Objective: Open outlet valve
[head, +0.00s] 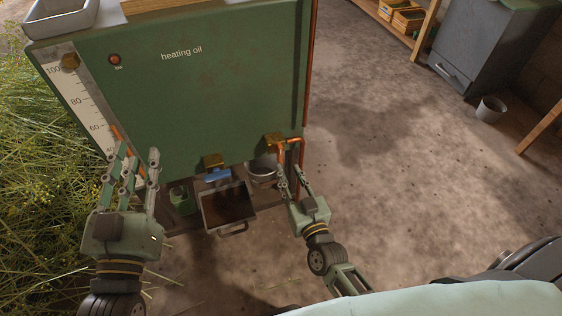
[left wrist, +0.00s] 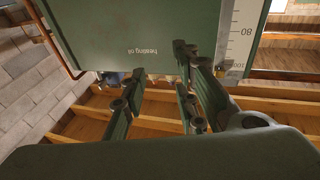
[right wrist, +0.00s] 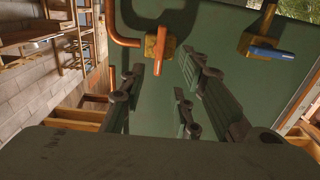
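Two brass valves sit low on the front of the green tank (head: 215,90). The right valve (head: 274,139) joins a copper pipe (head: 291,140) and has an orange handle (right wrist: 167,47). The left valve (head: 213,160) has a blue handle (head: 217,175), also seen in the right wrist view (right wrist: 272,53). Which one is the outlet valve is not labelled. My right gripper (head: 289,172) is open, just below the right valve; its fingers point toward that valve, apparently empty. My left gripper (head: 137,158) is open and empty before the tank's lower left, near the scale.
Below the valves are a dark tray (head: 228,207), a grey pot (head: 262,172) and a green container (head: 182,201). A grey bucket (head: 490,109) and dark cabinet (head: 490,45) stand at the right. Grass grows at left; the floor right of the tank is clear.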

